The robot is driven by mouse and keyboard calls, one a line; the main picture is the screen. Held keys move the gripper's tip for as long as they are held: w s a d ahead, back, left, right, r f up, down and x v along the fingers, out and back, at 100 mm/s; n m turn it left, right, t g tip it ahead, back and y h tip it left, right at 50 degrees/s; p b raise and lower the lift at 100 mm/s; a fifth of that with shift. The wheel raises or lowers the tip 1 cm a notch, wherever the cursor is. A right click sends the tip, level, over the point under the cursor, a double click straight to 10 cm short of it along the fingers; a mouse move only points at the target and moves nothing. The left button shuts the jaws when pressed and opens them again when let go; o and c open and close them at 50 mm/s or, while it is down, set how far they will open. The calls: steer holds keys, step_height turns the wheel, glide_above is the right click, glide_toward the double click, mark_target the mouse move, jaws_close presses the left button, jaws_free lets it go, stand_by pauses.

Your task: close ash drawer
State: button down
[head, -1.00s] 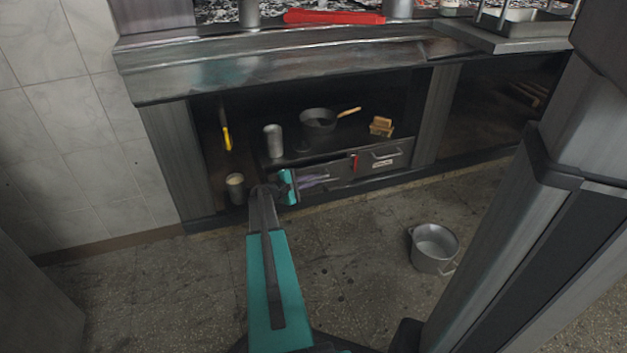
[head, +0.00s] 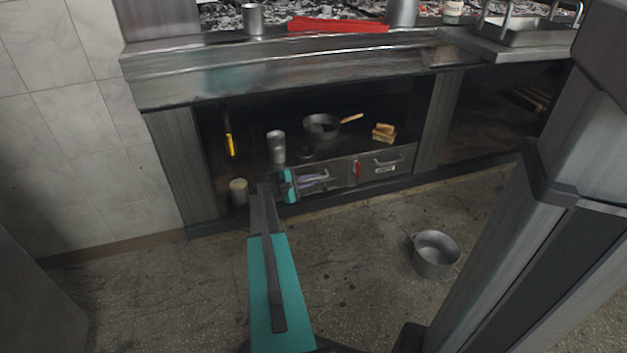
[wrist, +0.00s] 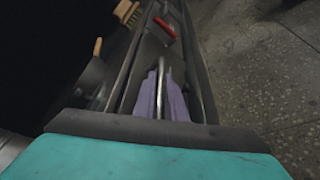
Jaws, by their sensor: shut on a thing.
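The ash drawer (head: 341,174) sits low in the dark cabinet under the grill counter, its grey front facing me. It also shows in the wrist view (wrist: 195,62), running away from my gripper. My gripper (head: 316,181) is at the left part of this front. In the wrist view its two purple-grey fingers (wrist: 162,94) are shut on a thin metal bar handle (wrist: 160,88) that lies between them. Most of the front behind my gripper is hidden, and I cannot tell how far the drawer stands out.
A pan (head: 322,126), metal cup (head: 276,147) and brush (head: 384,133) stand above. A pot (head: 436,254) stands on the otherwise clear floor, right. A can (head: 239,191) is left.

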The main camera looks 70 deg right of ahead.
steer(key=shift+w+d+r, duration=0.15)
steer(key=shift+w+d, duration=0.1)
steer(key=c, duration=1.8)
jaws_free()
steer(key=shift+a, duration=0.15)
steer(key=shift+w+a+r+p, duration=0.15)
steer(key=shift+w+a+p, duration=0.15)
steer(key=shift+a, duration=0.15)
steer(key=p+v, duration=0.3)
steer(key=v, duration=0.9)
steer(key=shift+a+p, duration=0.25)
steer(key=shift+p, duration=0.1)
